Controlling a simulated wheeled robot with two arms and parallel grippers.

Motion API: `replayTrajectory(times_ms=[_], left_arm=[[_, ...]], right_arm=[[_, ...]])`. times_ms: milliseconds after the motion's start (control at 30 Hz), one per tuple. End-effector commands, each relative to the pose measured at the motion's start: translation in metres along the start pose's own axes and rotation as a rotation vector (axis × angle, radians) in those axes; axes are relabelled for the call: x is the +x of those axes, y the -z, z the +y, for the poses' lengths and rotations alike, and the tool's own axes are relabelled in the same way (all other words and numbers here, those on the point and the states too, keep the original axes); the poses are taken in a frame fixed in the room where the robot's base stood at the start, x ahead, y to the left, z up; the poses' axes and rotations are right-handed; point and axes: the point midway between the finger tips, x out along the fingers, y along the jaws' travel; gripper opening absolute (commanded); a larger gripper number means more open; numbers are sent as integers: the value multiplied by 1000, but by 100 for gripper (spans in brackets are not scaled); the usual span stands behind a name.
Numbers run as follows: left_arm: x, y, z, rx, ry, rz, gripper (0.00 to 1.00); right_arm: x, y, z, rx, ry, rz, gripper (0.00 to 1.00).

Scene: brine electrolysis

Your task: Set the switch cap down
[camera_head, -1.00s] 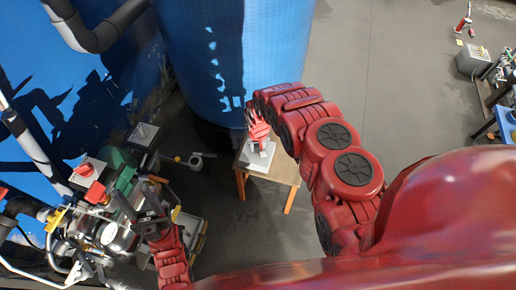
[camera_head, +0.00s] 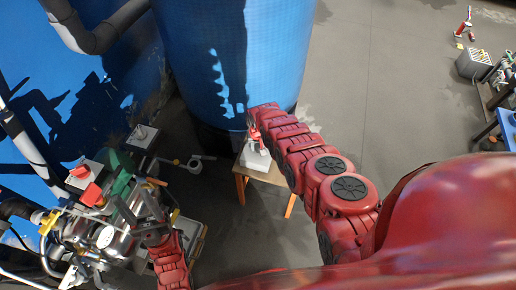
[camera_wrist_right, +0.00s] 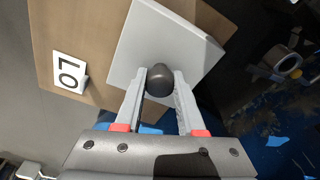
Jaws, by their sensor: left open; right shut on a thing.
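The switch cap, a light grey square plate (camera_wrist_right: 138,48) with a dark round knob (camera_wrist_right: 160,79), shows in the right wrist view. My right gripper (camera_wrist_right: 160,88) is shut on the knob. The plate lies over the small wooden table (camera_wrist_right: 98,78), and its right side reaches past the table's edge. I cannot tell whether it touches the tabletop. In the head view the pale plate (camera_head: 257,160) shows at the table (camera_head: 270,176), below my right gripper (camera_head: 255,138), partly hidden by my arm. My left gripper (camera_head: 140,208) is open and empty beside the machinery at left.
A large blue tank (camera_head: 235,60) rises behind the table. Machinery with pipes and a red knob (camera_head: 80,171) fills the left. Open floor (camera_head: 390,90) lies to the right.

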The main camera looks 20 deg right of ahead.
Motion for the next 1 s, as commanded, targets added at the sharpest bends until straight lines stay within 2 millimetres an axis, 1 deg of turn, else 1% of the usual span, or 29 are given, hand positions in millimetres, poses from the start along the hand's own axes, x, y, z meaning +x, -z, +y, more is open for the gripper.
replayTrajectory(times_ms=[233, 367, 400, 533, 567, 833, 1000], left_arm=[[0, 0, 0, 0, 0, 0, 50], [-4, -1, 0, 0, 0, 0, 50], [-3, 0, 0, 0, 0, 0, 50], [-2, 0, 0, 0, 0, 0, 50], [-2, 0, 0, 0, 0, 0, 50], [-2, 0, 0, 0, 0, 0, 50], [9, 2, 0, 0, 0, 0, 50]], right_arm=[[0, 0, 0, 0, 0, 1, 0], [4, 0, 0, 0, 0, 1, 0], [3, 0, 0, 0, 0, 1, 42], [2, 0, 0, 0, 0, 0, 65], [2, 0, 0, 0, 0, 1, 68], [2, 0, 0, 0, 0, 0, 68], [-10, 0, 0, 0, -1, -3, 68]])
